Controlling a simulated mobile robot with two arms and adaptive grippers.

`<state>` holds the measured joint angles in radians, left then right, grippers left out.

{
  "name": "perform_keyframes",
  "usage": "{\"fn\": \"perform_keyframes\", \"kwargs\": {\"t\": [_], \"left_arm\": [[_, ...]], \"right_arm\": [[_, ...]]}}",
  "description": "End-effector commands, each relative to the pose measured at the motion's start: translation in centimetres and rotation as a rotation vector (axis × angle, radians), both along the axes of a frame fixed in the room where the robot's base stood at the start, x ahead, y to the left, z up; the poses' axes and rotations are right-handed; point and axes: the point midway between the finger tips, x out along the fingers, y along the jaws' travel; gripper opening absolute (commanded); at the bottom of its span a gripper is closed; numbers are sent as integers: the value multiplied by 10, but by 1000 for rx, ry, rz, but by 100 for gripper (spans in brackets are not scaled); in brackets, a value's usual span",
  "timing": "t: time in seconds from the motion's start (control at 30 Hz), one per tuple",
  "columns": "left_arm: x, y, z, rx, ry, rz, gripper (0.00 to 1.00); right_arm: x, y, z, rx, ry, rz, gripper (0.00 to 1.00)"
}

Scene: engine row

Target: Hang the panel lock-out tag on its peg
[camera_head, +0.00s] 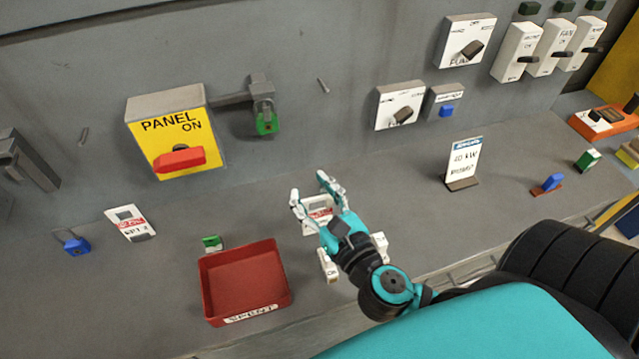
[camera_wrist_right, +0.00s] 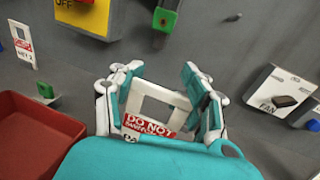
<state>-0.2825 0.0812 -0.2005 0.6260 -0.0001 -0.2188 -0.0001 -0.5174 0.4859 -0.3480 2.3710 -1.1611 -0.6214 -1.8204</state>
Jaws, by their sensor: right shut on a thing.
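My right gripper (camera_head: 308,187) is shut on a white tag (camera_head: 318,208) with a square opening and a red band, above the bench. In the right wrist view the tag (camera_wrist_right: 152,108) sits between the fingers (camera_wrist_right: 154,76); its red band begins "DO NOT" and its lower lettering is mostly hidden. The yellow panel switch box (camera_head: 144,113) marked "PANEL" and "ON" has a red handle (camera_head: 179,160). One short peg (camera_head: 323,86) sticks out of the wall right of it, another (camera_head: 83,135) left of it. My left gripper is out of view.
A red tray (camera_head: 206,290) labelled "SPENT" stands left of the gripper. A similar tag (camera_head: 130,222) and a blue padlock (camera_head: 76,246) are farther left. A green padlock (camera_head: 266,123) hangs on a wall hasp. A sign (camera_head: 465,160) stands right; the bench between it and the gripper is clear.

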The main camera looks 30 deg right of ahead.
Motion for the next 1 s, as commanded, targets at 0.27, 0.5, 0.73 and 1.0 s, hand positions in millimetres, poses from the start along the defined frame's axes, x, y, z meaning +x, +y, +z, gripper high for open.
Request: {"fn": "perform_keyframes", "kwargs": {"t": [0.27,0.5,0.73,1.0], "left_arm": [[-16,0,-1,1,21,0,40],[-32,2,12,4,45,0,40],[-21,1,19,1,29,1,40],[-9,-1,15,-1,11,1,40]], "right_arm": [[19,-18,-9,-6,-2,-1,4],[67,-63,-15,-5,-2,-3,3],[106,-98,-22,-1,-1,-2,3],[118,-109,-37,5,1,-1,3]]}}
